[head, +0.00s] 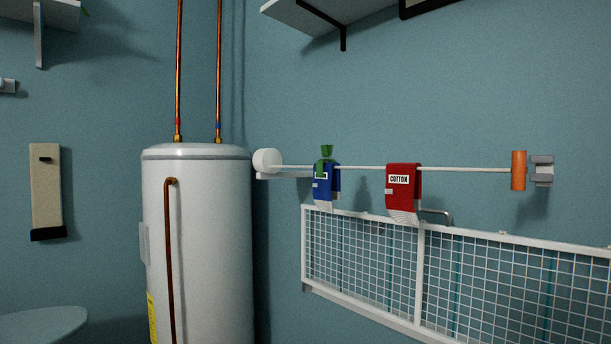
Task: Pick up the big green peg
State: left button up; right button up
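A big green peg (325,162) sits on a thin white line in the head view, a little right of the middle. It is clipped over the top of a blue cloth (322,186) that hangs from the line. The peg's top stands above the line and its lower part lies in front of the cloth. Neither of my grippers shows in this view.
A red "COTTON" cloth (402,189) hangs right of the peg. An orange cylinder (518,171) is at the line's right end. A white wire rack (421,270) is below. A white tank (212,240) stands left. Shelves (322,14) are above.

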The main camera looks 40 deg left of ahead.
aim_at(327, 150)
jog(key=u, duration=1.05)
jog(key=j+z, duration=0.2)
jog(key=z, duration=0.25)
jog(key=j+z, duration=0.25)
jog(key=z, duration=0.25)
jog(key=j+z, duration=0.25)
jog(key=z, duration=0.2)
jog(key=j+z, duration=0.15)
jog(key=z, duration=0.3)
jog(key=k+j+z, duration=0.15)
jog(key=z, duration=0.3)
jog(key=u, duration=1.8)
